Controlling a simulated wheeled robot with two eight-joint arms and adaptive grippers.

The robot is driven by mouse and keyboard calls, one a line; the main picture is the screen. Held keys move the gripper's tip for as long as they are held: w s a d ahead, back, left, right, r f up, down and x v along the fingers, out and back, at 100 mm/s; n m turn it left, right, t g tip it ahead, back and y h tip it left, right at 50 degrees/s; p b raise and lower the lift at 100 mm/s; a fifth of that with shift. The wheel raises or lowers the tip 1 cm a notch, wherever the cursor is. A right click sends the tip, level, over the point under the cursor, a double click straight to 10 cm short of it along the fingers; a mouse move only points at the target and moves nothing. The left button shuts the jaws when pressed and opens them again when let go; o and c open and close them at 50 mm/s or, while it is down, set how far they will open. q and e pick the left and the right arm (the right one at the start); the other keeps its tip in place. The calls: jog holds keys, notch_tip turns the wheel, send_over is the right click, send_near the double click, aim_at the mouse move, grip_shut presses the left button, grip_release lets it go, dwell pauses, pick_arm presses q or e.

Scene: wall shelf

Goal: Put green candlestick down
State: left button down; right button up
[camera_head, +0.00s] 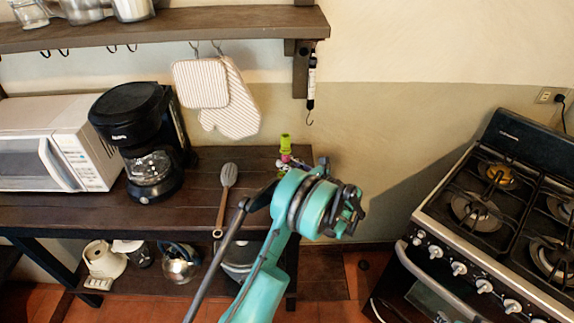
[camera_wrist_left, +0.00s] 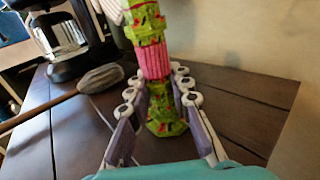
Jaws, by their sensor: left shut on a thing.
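The green candlestick (camera_head: 285,144) shows its top above my left gripper (camera_head: 288,170), near the right end of the dark wooden table. In the left wrist view the candlestick (camera_wrist_left: 152,62) is upright, green with red marks and a pink middle band. My left gripper (camera_wrist_left: 160,92) is shut on it, with the jointed fingers on either side of its lower part. Its green foot is close over the tabletop (camera_wrist_left: 70,140); I cannot tell whether it touches. Its upper end is cut off in the wrist view. My right gripper is not in view.
A black coffee maker (camera_head: 138,125) and a white microwave (camera_head: 60,150) stand farther left. Oven mitts (camera_head: 235,100) hang on the wall below a shelf (camera_head: 220,24). A stove (camera_head: 490,220) stands right, beyond a gap.

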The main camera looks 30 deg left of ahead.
pick_arm(q)
jog(key=shift+f, duration=0.15)
jog(key=c, duration=1.4)
grip_release()
jog(key=shift+o, duration=0.2)
